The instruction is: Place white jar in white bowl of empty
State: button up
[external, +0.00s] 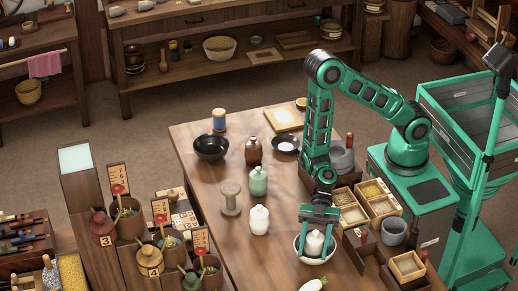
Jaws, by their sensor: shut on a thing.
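A white jar (315,244) stands upright inside the white bowl (332,257), near the front of the wooden table. My gripper (317,235) points down over the bowl, its fingers on either side of this jar and shut on it. Whether the jar's base touches the bottom of the bowl is hidden by the bowl's rim. A second white jar (259,220) stands on the table to the left of the bowl, apart from my gripper.
Wooden boxes (351,215) crowd the right side. A white radish (313,285) lies in front. The table's left front is clear.

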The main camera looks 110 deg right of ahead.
aim_at(315, 235)
jog(key=o, duration=1.3)
jog(key=shift+o, duration=0.2)
jog(key=v, duration=0.5)
jog(key=shift+w, duration=0.1)
notch_tip(315, 235, up, 5)
jog(key=shift+r, duration=1.1)
